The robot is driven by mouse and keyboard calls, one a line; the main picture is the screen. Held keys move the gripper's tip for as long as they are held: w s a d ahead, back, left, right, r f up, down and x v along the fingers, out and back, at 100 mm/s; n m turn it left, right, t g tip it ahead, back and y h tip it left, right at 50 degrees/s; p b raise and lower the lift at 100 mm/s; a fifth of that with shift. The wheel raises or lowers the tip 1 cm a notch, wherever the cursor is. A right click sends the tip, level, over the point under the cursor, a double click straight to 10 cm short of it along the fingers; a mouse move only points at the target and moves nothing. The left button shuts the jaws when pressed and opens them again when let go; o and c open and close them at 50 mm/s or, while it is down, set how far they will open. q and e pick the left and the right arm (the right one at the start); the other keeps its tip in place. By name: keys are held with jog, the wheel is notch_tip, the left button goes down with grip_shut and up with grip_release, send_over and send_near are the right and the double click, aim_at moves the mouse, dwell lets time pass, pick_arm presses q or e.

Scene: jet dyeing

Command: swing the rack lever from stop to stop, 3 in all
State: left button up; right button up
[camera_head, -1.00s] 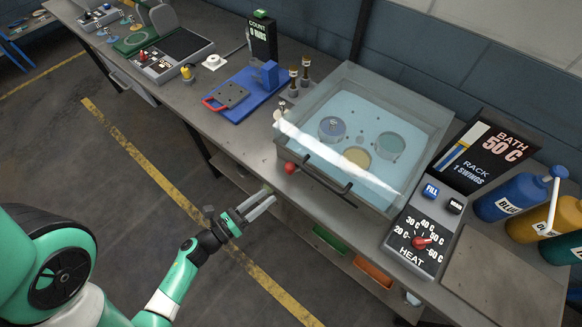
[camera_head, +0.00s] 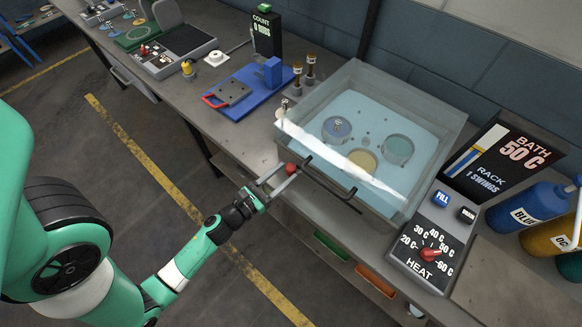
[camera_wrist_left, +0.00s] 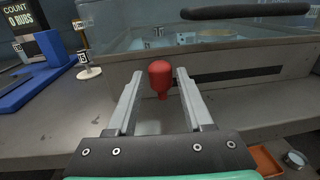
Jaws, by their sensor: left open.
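The rack lever shows as a red knob (camera_head: 291,168) at the front left of the glass-walled bath (camera_head: 428,172). In the left wrist view the red knob (camera_wrist_left: 160,75) stands upright between the two finger ends, with a visible gap on either side. My left gripper (camera_head: 279,173) is open at the knob and not closed on it. The lever's arm behind the knob is mostly hidden. The bath display (camera_head: 497,165) reads "BATH 50 C" and "RACK 1 SWINGS". My right gripper is not in view.
A dark handle bar (camera_head: 332,187) runs along the bath's front, just right of the knob. The heat dial panel (camera_head: 418,262) stands at the right. A blue stand (camera_head: 245,100) with a red-handled plate is to the left. The floor in front is clear.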

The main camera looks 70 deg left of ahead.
aim_at(287, 172)
pick_arm(q)
jog(key=x, duration=0.3)
jog(key=shift+w, duration=0.15)
grip_shut()
dwell(1.3)
